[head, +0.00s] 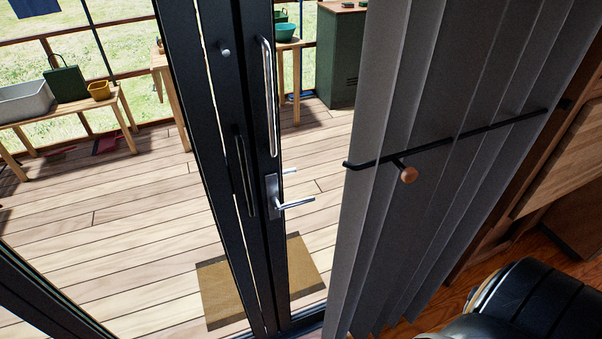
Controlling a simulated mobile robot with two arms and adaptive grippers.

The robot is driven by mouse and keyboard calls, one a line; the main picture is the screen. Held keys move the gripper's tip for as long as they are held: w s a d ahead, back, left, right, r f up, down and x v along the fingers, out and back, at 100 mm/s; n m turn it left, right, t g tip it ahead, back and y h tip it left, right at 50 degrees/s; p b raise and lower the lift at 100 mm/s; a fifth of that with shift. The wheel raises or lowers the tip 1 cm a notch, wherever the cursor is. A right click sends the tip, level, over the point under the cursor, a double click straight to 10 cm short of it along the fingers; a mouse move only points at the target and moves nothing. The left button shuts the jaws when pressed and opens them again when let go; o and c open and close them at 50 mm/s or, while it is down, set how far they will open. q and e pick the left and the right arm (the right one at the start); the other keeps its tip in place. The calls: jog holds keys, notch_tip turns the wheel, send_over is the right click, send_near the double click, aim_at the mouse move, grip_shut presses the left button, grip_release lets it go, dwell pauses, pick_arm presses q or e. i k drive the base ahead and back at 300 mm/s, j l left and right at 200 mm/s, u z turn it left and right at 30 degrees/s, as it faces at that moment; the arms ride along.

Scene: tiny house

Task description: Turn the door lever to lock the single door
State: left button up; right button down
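The single door (262,235) has a dark frame and stands in the middle of the head view. Its silver door lever (296,203) sticks out to the right from a metal plate, close to level with a slight upward tilt. A smaller silver piece (290,171) shows just above it. A long silver pull handle (268,95) runs vertically higher up on the frame. I cannot tell whether the door is fully closed. Neither of my grippers is in view, and nothing touches the lever.
A grey pleated curtain (440,130) hangs to the right of the lever, crossed by a dark rod with a round wooden knob (408,174). Beyond the door are a wooden deck (120,220), a brown mat (215,290), benches with containers and a green cabinet (342,60).

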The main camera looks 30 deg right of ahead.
aim_at(277, 207)
jog(key=z, duration=0.85)
jog(key=k+l, duration=0.05)
jog(key=l, duration=0.05)
